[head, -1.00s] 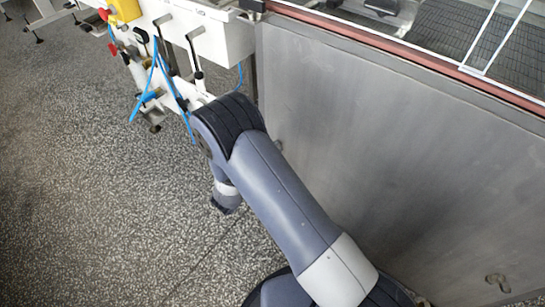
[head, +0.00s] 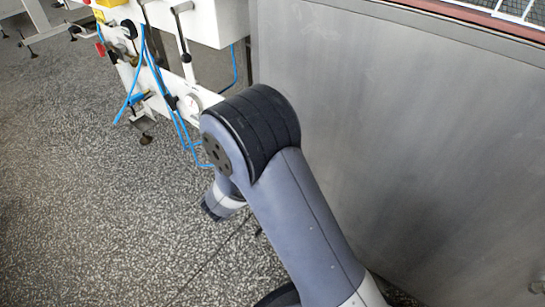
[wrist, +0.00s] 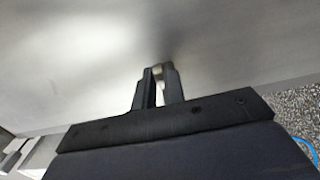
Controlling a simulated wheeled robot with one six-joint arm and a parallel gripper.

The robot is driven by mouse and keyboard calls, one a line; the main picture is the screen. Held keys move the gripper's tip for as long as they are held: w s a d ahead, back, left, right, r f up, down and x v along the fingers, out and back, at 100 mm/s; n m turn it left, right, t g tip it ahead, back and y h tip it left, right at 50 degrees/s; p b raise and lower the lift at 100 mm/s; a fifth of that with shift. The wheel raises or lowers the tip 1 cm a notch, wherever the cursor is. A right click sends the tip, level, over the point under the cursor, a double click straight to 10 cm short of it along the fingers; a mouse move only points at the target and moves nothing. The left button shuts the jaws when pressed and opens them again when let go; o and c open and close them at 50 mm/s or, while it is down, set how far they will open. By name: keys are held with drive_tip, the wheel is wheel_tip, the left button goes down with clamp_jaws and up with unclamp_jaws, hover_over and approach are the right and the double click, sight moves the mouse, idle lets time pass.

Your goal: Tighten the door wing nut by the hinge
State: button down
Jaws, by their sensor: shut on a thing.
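The door (head: 400,140) is a large grey metal panel filling the right of the head view. It also shows close up in the wrist view (wrist: 80,65). My gripper (wrist: 158,76) is up against this panel in the wrist view, its two dark fingers shut on a small pale metal piece, which appears to be the wing nut (wrist: 158,70). Only the nut's tip shows between the fingertips; the fingers hide the rest. In the head view my arm hides the gripper and this nut. I cannot make out the hinge.
A white machine frame (head: 215,22) with levers and blue hoses (head: 160,80) stands at the upper left. Speckled floor (head: 80,200) is clear on the left.

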drive_tip(key=shift+f, duration=0.1)
idle(0.3)
drive_tip(key=c, duration=1.5)
unclamp_jaws()
drive_tip(key=p+v, duration=0.2)
drive_tip(key=v, duration=0.8)
drive_tip(key=shift+s+a, duration=0.25)
drive_tip(key=shift+s, duration=0.1)
drive_tip(key=shift+w, duration=0.1)
drive_tip(key=b+x, duration=0.2)
drive_tip(key=x, duration=0.8)
drive_tip(key=shift+w+d, duration=0.25)
